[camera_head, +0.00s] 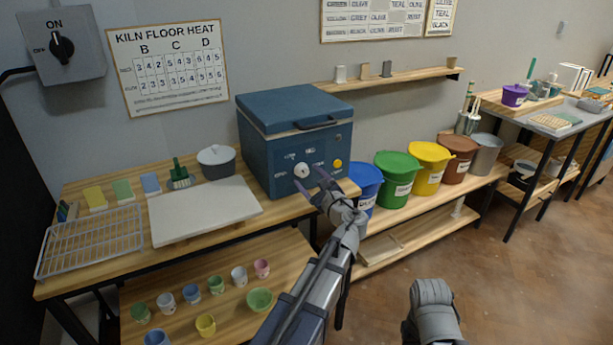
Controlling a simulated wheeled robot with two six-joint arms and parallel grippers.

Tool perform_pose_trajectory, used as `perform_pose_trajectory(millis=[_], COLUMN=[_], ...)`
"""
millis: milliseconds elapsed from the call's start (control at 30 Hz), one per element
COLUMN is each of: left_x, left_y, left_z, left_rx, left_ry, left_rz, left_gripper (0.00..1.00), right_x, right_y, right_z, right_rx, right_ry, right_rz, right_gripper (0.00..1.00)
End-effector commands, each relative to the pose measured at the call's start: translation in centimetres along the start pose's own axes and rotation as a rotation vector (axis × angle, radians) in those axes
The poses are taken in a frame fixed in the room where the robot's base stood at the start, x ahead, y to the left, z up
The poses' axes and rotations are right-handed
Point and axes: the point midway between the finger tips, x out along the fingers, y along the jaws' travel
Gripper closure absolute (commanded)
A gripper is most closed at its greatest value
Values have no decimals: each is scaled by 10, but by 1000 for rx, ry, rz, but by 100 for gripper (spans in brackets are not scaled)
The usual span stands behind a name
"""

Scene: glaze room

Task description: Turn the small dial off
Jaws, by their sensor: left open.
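A blue box-shaped kiln (268,142) with a lid and dark handle stands at the right end of the wooden table. Its front carries a small white round dial (301,171) with lettering around it, too small to read surely. A yellow round button or light (338,164) is to the dial's right. My left gripper (309,177) is open, its fingertips in front of the kiln face just below and right of the dial. I cannot tell whether they touch it. A larger black knob (62,47) sits on a grey wall box marked ON and OFF. My right gripper's fingers are out of view.
A white board (204,210), wire rack (90,241) and grey pot (216,161) lie left of the kiln. Several colored buckets, including a green one (397,178), stand close on its right. Small cups fill the lower shelf (284,259). The floor at right is clear.

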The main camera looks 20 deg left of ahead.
Motion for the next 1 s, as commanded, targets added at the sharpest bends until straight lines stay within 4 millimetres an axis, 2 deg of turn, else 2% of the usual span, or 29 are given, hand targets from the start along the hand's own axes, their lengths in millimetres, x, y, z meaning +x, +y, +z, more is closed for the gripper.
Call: perform_pose_trajectory(millis=[33, 200, 500, 1000], left_x=[8, 18, 19, 19], left_y=[-1, 0, 0, 0], left_z=[0, 0, 0, 0], left_rx=[0, -1, -1, -1], left_ry=[-1, 0, 1, 1], left_rz=[2, 0, 0, 1], left_gripper=[26, 26, 26, 82], right_x=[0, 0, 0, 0], right_y=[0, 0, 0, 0], right_z=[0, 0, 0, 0], right_rx=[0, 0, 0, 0], right_ry=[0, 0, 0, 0], right_rz=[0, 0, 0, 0], right_gripper=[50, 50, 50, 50])
